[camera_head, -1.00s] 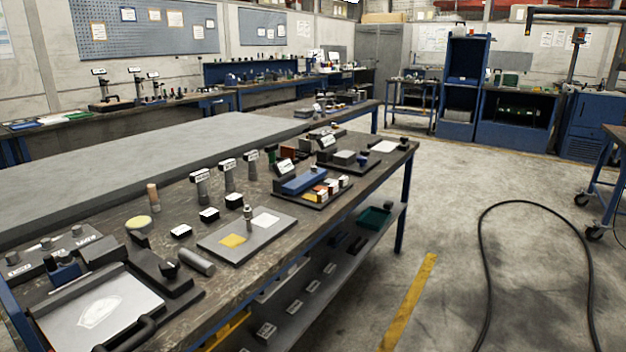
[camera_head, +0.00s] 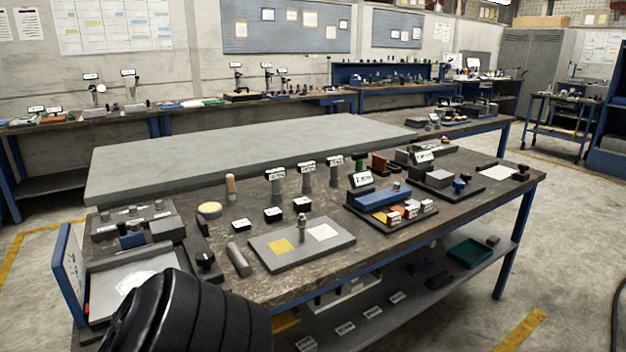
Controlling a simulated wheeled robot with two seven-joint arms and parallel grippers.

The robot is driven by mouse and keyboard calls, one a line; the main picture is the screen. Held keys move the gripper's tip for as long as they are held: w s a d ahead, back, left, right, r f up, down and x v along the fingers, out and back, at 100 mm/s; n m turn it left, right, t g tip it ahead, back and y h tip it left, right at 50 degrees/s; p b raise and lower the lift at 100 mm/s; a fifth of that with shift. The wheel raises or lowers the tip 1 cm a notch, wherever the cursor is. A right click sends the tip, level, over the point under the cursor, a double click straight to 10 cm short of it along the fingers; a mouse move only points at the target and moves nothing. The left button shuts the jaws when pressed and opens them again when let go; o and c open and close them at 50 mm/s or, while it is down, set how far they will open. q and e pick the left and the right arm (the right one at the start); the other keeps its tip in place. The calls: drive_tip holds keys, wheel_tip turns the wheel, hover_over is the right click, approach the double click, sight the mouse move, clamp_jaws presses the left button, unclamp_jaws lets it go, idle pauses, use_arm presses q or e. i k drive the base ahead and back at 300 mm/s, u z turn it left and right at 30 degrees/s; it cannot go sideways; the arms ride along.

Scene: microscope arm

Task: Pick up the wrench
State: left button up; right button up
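I cannot make out a wrench in the head view. The near workbench (camera_head: 330,250) carries many small tools and parts. A grey plate (camera_head: 265,258) with a yellow square, a white square and a small upright metal piece lies at its front middle. A short grey cylinder (camera_head: 238,259) lies left of the plate. A black ribbed part of my own arm covers the bottom left and hides part of the bench's front left corner. Neither gripper shows.
A long grey slab (camera_head: 250,150) lies behind the tools. A blue block with coloured pieces (camera_head: 385,196) sits on a dark tray at centre right. A lower shelf (camera_head: 420,288) holds a green bin (camera_head: 470,251). The floor at right (camera_head: 575,240) is clear.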

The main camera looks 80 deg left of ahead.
sight(275, 175)
drive_tip(key=i, duration=1.8)
drive_tip(key=u, duration=4)
